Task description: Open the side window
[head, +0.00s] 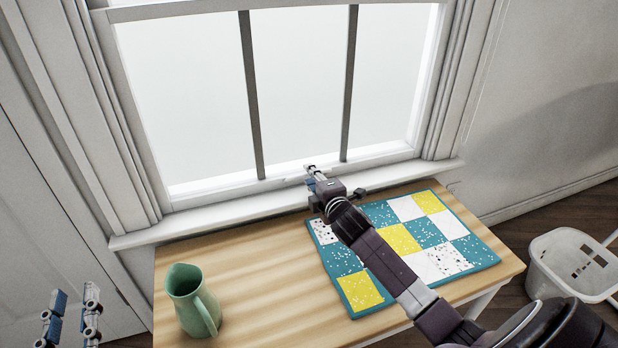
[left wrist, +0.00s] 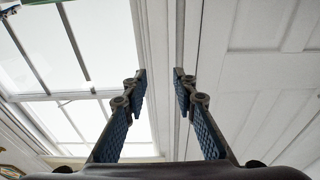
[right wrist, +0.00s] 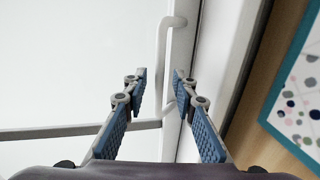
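The window (head: 300,100) has a white frame and dark vertical bars, and its lower sash looks down on the sill. A white curved handle (right wrist: 163,55) sits on the sash's bottom rail (head: 285,180). My right gripper (head: 312,178) is at this rail. In the right wrist view the right gripper (right wrist: 160,78) is open, with the handle in line with the gap between its fingers; contact cannot be told. My left gripper (head: 73,303) is open and empty at the lower left, away from the window; its open fingers also show in the left wrist view (left wrist: 158,78).
A wooden table (head: 240,265) stands below the sill (head: 225,215). It bears a green pitcher (head: 192,300) on the left and a patchwork quilt (head: 400,240) under my right arm. A white basket (head: 570,265) stands on the floor at right. A panelled door (head: 50,230) is at left.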

